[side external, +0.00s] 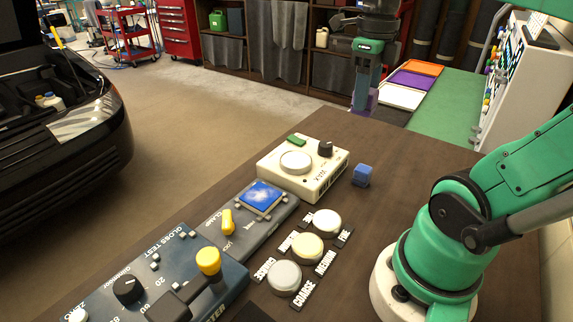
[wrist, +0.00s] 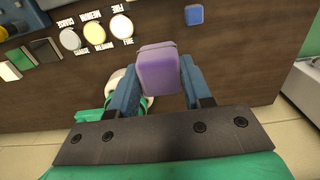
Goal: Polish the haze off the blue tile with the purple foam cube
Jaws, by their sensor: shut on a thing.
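The blue tile (side external: 262,196) lies in a clamp on a grey base in the side view, with whitish cloudy patches on its face. The purple foam cube (wrist: 158,70) is between the two blue fingers of my gripper (wrist: 160,78) in the wrist view. My gripper is shut on it. In the side view my gripper (side external: 364,92) hangs at the top middle, near the table's far edge and apart from the tile, with the cube partly hidden by the fingers. I cannot make out the tile in the wrist view.
A blue cube (side external: 362,175) sits on the table. Beside it stands a cream machine (side external: 318,178) with a round pad and a knob. Round pads labelled coarse (side external: 284,277), medium (side external: 307,249) and fine (side external: 327,223) lie in a row. A gloss tester (side external: 150,275) is at the front left.

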